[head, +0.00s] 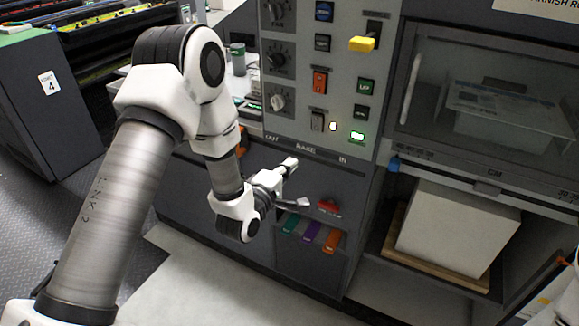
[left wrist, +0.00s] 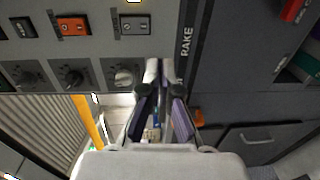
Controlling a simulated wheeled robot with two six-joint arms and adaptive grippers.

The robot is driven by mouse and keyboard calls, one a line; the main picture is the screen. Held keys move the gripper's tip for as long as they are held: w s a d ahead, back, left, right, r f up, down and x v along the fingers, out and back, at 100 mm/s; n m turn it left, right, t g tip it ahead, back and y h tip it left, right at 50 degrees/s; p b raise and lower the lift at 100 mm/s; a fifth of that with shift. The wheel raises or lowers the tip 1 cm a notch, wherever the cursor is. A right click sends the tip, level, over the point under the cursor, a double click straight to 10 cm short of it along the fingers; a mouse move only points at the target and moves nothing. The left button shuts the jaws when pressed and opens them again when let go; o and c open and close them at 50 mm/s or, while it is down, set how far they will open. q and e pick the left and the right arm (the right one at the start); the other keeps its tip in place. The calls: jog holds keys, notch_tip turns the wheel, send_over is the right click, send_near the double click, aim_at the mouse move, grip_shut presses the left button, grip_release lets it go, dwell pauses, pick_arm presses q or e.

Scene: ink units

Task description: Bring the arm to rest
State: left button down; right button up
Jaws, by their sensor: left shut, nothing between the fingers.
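My left arm comes in from the left in the head view and reaches toward the grey control panel (head: 340,60). My left gripper (head: 289,165) is near the panel's lower edge, by the label strip with OUT and IN. In the left wrist view its two fingers (left wrist: 160,66) lie close together, shut, with nothing between them. They point at the panel, between a knob (left wrist: 122,75) and the RAKE lettering. I cannot tell whether the fingertips touch the panel. My right gripper does not show.
The panel carries knobs, switches and a yellow lever (head: 363,43). A white block (head: 458,228) sits on a board at the right. A dark cabinet (head: 45,105) stands at the left. The floor in front is clear.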

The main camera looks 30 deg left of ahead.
pick_arm(q)
jog(key=shift+s, duration=0.1)
jog(key=s+d+f+m+g, duration=0.2)
jog(key=s+f+g, duration=0.2)
jog(key=s+f, duration=0.6)
jog(key=s+d+f+m+g, duration=0.1)
jog(key=s+f+m+g, duration=0.35)
jog(key=f, duration=0.95)
jog(key=s+f+m+g, duration=0.2)
jog(key=s+m+g, duration=0.2)
jog(key=s, duration=0.6)
jog(key=s+f+m+g, duration=0.2)
jog(key=s+m+g, duration=0.3)
jog(key=s, duration=0.6)
jog(key=shift+f+m, duration=0.4)
jog(key=shift+m, duration=0.45)
jog(key=shift+s, duration=0.15)
